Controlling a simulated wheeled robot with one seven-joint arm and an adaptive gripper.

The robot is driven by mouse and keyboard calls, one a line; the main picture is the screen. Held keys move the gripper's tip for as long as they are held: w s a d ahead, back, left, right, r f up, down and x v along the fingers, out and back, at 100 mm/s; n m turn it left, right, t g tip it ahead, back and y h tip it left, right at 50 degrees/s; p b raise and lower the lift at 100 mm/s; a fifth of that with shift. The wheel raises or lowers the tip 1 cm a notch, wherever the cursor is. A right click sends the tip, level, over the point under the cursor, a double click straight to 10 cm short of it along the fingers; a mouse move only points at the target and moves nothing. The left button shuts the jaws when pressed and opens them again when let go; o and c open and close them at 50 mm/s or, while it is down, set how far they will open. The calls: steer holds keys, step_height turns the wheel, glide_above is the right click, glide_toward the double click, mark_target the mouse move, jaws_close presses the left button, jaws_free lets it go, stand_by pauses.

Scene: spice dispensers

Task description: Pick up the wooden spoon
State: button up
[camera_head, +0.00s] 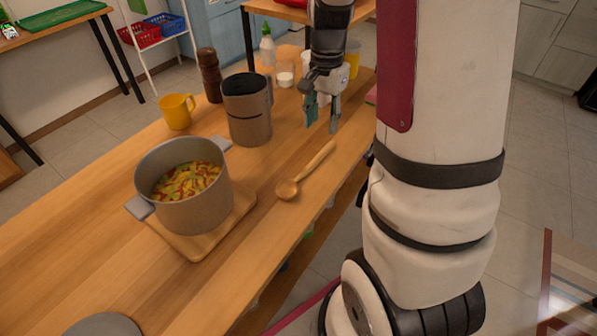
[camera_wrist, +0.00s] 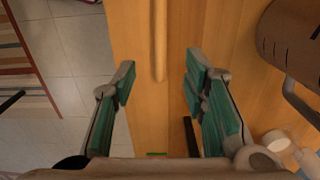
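The wooden spoon (camera_head: 307,173) lies on the wooden table near its right edge, with its bowl toward the front and its handle pointing back right. My gripper (camera_head: 323,122) is above the table near the handle's far end, fingers pointing down. In the wrist view, the spoon's handle (camera_wrist: 160,38) comes in from the top and ends near the gap between the fingertips. My gripper (camera_wrist: 160,76) is open there with nothing between its green pads. The spoon's bowl is out of the wrist view.
A grey pot (camera_head: 200,205) of food stands on a wooden board (camera_head: 243,208) left of the spoon. A tall grey-brown mug (camera_head: 250,128), yellow cup (camera_head: 177,111) and pepper mill (camera_head: 209,76) stand farther back. The table's edge is close to the spoon's right side.

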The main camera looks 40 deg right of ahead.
glide_above(321, 153)
steer(key=f, duration=0.5)
steer(key=shift+a+f+b, duration=0.1)
steer(key=shift+a+b, duration=0.2)
steer(key=shift+d+f+b, duration=0.15)
steer(key=shift+f+b, duration=0.1)
steer(key=shift+f, duration=1.1)
steer(key=shift+d+f+b, duration=0.1)
steer(key=shift+f+b, duration=0.1)
steer(key=shift+f, duration=1.15)
jaws_close()
